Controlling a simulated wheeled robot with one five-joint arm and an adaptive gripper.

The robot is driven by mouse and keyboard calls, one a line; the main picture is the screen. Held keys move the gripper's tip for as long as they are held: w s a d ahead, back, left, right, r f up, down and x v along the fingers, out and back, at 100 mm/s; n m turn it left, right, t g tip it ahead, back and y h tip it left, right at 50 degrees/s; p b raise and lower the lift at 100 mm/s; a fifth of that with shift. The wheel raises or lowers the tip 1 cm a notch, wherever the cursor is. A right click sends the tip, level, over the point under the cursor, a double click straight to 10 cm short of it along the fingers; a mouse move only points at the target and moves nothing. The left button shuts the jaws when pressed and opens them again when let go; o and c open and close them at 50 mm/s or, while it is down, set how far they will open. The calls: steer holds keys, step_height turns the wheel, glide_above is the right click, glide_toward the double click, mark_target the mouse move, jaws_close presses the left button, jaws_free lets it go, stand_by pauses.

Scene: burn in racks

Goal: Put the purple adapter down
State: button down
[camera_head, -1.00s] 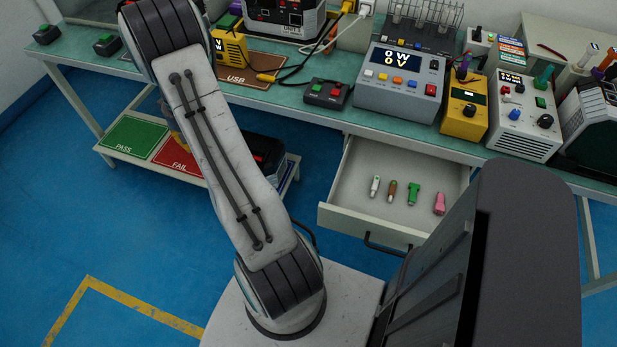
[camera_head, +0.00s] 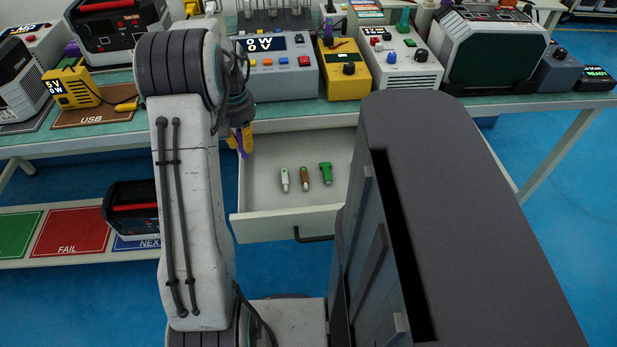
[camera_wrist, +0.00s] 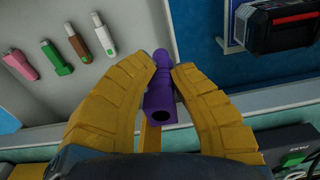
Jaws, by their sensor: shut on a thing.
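The purple adapter (camera_wrist: 161,90) is between the two yellow fingers of my gripper (camera_wrist: 163,78) in the wrist view, which are shut on it. In the head view, my gripper (camera_head: 240,140) hangs at the left side of the open drawer (camera_head: 262,222), partly behind my arm, with a bit of the purple adapter (camera_head: 242,153) showing below it. In the wrist view the adapter is over the drawer's edge region, with the drawer's bare floor (camera_wrist: 120,92) to the left. I cannot tell its exact height.
A white adapter (camera_head: 284,180), a brown one (camera_head: 304,177) and a green one (camera_head: 326,174) lie in the drawer. A pink one (camera_wrist: 20,64) lies beside them in the wrist view. The bench (camera_head: 120,130) above holds several devices. A lower shelf has a red FAIL mat (camera_head: 72,232).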

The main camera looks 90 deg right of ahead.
steer(key=s, duration=0.3)
steer(key=b, duration=0.3)
glide_above(263, 183)
steer(key=shift+a+f, duration=0.2)
steer(key=shift+f, duration=4.75)
steer(key=shift+f, duration=0.15)
steer(key=c, duration=1.3)
jaws_free()
steer(key=shift+o, duration=0.2)
step_height(263, 183, up, 12)
steer(key=p, duration=0.2)
steer(key=shift+a+r+p, duration=0.2)
steer(key=shift+a+p, duration=0.1)
steer(key=shift+p, duration=0.1)
